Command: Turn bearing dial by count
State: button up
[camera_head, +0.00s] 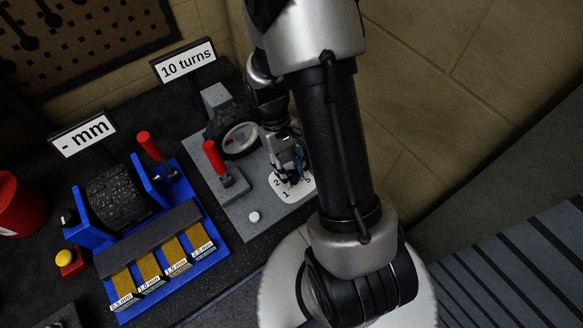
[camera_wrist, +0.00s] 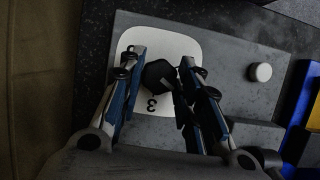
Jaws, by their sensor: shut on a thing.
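The bearing dial is a dark knob (camera_wrist: 158,78) on a white number plate (camera_wrist: 180,43) in the wrist view. An upside-down 3 shows on the plate below the knob; the other numbers there are hidden. My gripper (camera_wrist: 159,66) has a finger on each side of the knob and is shut on it. In the head view my gripper (camera_head: 291,166) reaches down over the plate (camera_head: 276,192), where a 2, a 1 and a partly hidden digit show. The knob is mostly hidden there. A sign (camera_head: 187,61) behind reads "10 turns".
Left stands a blue fixture (camera_head: 176,278) with labelled yellow blocks, and a "- mm" sign (camera_head: 83,135).

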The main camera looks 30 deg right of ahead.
dwell(0.3)
jog(key=o, duration=1)
jog(key=shift+o, duration=0.2)
jog(key=v, duration=1.2)
jog(key=shift+a, duration=0.1)
jog(key=shift+r, duration=0.1)
